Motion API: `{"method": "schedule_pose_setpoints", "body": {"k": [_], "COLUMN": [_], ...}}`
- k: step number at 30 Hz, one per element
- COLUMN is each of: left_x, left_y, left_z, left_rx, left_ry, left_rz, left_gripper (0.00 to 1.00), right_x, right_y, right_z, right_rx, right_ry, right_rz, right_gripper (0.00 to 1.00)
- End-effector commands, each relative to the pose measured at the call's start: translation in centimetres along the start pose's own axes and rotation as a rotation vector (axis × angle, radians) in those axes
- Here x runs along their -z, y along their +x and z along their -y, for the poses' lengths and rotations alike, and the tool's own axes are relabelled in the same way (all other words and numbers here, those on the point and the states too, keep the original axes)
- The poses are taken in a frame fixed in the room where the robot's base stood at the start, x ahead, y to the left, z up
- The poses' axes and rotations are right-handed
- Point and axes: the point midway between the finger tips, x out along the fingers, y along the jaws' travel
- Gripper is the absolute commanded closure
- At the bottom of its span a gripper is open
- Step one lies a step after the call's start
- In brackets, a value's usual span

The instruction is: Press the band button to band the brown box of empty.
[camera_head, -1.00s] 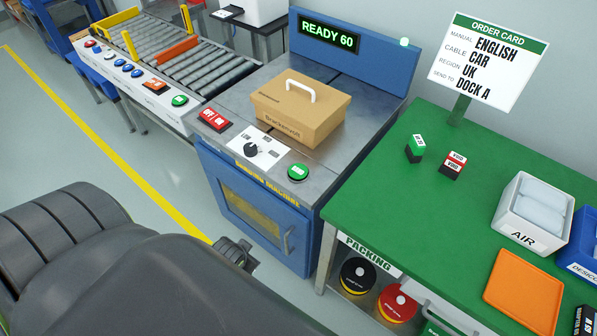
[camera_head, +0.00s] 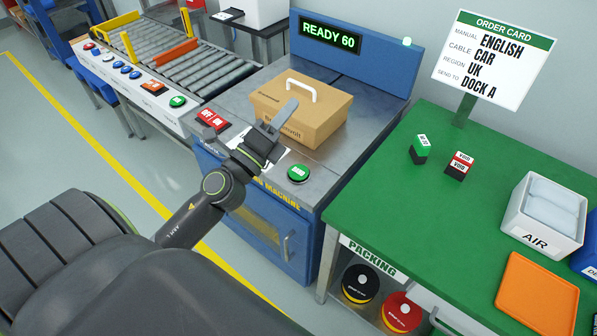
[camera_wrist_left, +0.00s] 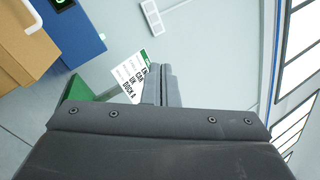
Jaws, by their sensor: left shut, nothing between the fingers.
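The brown box (camera_head: 300,108) with a white handle sits closed on the metal top of the blue banding machine (camera_head: 359,45). The machine's display (camera_head: 331,35) reads READY 60. A round green button (camera_head: 298,174) is on the machine's front right, clear of my arm. My left gripper (camera_head: 280,117) is shut and empty, held in front of the box, partly covering its lettering and the white dial panel. In the left wrist view the shut fingers (camera_wrist_left: 162,86) point towards the order card (camera_wrist_left: 131,75), and the box (camera_wrist_left: 22,40) is at the left. My right gripper is not in view.
A red off/on switch (camera_head: 212,120) is on the machine's left front. A roller conveyor (camera_head: 185,58) with its own buttons stands at the left. The green packing table (camera_head: 395,205) at the right holds stamps, an AIR bin (camera_head: 541,240) and an orange tray (camera_head: 536,288).

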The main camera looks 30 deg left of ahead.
Motion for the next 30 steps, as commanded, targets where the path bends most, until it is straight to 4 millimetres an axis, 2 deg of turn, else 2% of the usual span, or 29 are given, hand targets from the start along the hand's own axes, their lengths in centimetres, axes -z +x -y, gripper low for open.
{"method": "schedule_pose_setpoints", "body": {"k": [3, 7, 11, 15, 20, 24, 30], "left_x": [2.2, 4.7, 6.9, 8.3, 8.3, 6.8, 4.3], "left_y": [1.3, 1.9, 2.1, 1.9, 1.4, 1.0, 0.5], "left_z": [1.5, 1.8, 0.8, -1.6, -5.4, -8.7, -11.6], "left_rx": [0.112, 0.210, 0.285, 0.337, 0.356, 0.337, 0.289], "left_ry": [0.232, 0.484, 0.735, 1.000, 1.284, 1.490, 1.658], "left_rz": [-0.155, -0.326, -0.501, -0.698, -0.933, -1.125, -1.314], "left_gripper": [1.00, 1.00, 1.00, 1.00, 1.00, 1.00, 1.00], "right_x": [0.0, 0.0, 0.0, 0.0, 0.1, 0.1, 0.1], "right_y": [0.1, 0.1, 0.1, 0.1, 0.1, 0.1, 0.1], "right_z": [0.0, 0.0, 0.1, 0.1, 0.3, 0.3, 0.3], "right_rx": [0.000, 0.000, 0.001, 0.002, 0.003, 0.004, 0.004], "right_ry": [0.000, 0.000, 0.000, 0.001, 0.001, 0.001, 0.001], "right_rz": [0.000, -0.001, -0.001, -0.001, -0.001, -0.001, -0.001], "right_gripper": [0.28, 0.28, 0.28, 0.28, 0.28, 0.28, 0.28]}}
